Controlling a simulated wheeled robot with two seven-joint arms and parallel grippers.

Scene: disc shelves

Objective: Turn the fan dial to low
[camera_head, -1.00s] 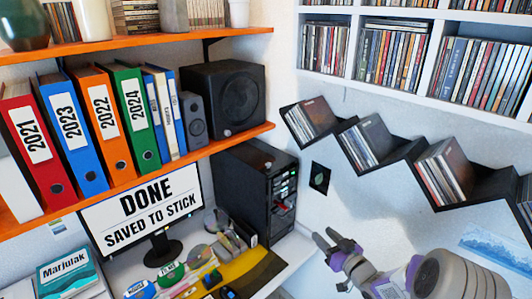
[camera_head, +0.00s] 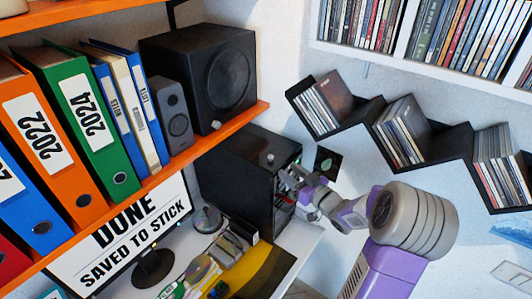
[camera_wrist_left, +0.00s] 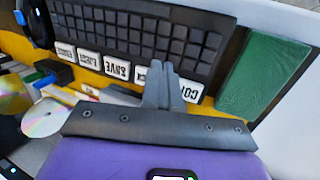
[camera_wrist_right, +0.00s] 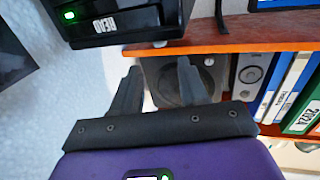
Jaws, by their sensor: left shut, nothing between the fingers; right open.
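The black computer tower (camera_head: 240,165) stands at the back of the desk, below the orange shelf. A small round grey knob (camera_head: 270,159) shows on its top; I cannot tell whether it is the fan dial. No readable low mark shows. My right gripper (camera_head: 286,180) is at the tower's front face and hides part of it. In the right wrist view my right gripper (camera_wrist_right: 158,68) is open and empty, with the tower (camera_wrist_right: 125,30) upside down ahead, bearing green lights and a label. My left gripper (camera_wrist_left: 162,68) is shut and empty above labelled white keys (camera_wrist_left: 118,68).
The orange shelf (camera_head: 215,138) with binders and a speaker (camera_head: 212,75) overhangs the desk. A monitor (camera_head: 125,240) stands left of the tower. Black zigzag shelves (camera_head: 375,110) with discs hang at right. A keyboard (camera_wrist_left: 140,35) lies under my left gripper.

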